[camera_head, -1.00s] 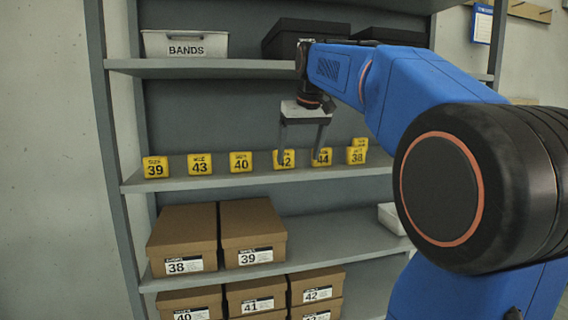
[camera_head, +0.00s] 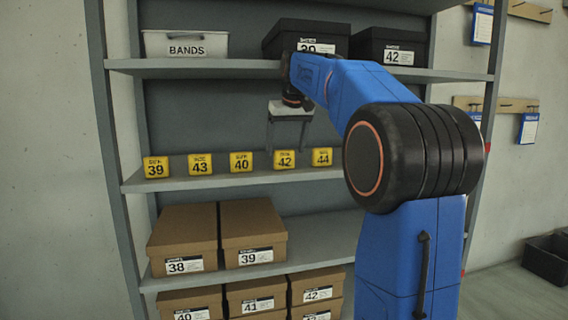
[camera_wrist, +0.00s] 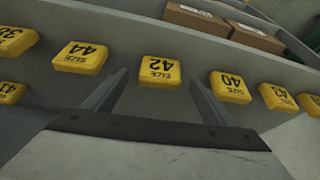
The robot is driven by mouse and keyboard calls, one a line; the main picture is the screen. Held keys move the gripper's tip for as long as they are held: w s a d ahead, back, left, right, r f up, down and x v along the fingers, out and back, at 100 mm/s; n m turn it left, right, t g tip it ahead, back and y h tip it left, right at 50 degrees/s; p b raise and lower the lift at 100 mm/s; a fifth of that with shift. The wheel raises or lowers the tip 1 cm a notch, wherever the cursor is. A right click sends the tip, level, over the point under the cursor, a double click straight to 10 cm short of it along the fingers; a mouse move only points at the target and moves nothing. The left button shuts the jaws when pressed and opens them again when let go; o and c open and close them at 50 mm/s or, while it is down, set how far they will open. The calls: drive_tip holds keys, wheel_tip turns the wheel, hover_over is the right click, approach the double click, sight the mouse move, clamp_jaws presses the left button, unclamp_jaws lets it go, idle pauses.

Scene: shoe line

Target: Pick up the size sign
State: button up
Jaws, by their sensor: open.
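Yellow size signs stand in a row on the middle shelf (camera_head: 225,181). In the head view they read 39 (camera_head: 156,168), 43 (camera_head: 200,165), 40 (camera_head: 241,162), 42 (camera_head: 284,159) and 44 (camera_head: 322,157). My gripper (camera_head: 288,146) is open and empty, just above and in front of the 42 sign. In the wrist view the row shows upside down, with the 42 sign (camera_wrist: 160,71) centred beyond and between the two open fingers (camera_wrist: 160,90). The 44 sign (camera_wrist: 81,57) is to its left and the 40 sign (camera_wrist: 230,87) to its right. The fingers touch no sign that I can see.
A white BANDS bin (camera_head: 186,44) and black shoe boxes (camera_head: 391,47) stand on the shelf above. Brown shoe boxes (camera_head: 183,235) fill the lower shelves. The shelf's left upright (camera_head: 113,160) bounds the row. A dark crate (camera_head: 548,259) sits on the floor at right.

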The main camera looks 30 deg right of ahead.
sight(285, 150)
drive_tip(key=x, duration=0.5)
drive_tip(key=c, duration=1.2)
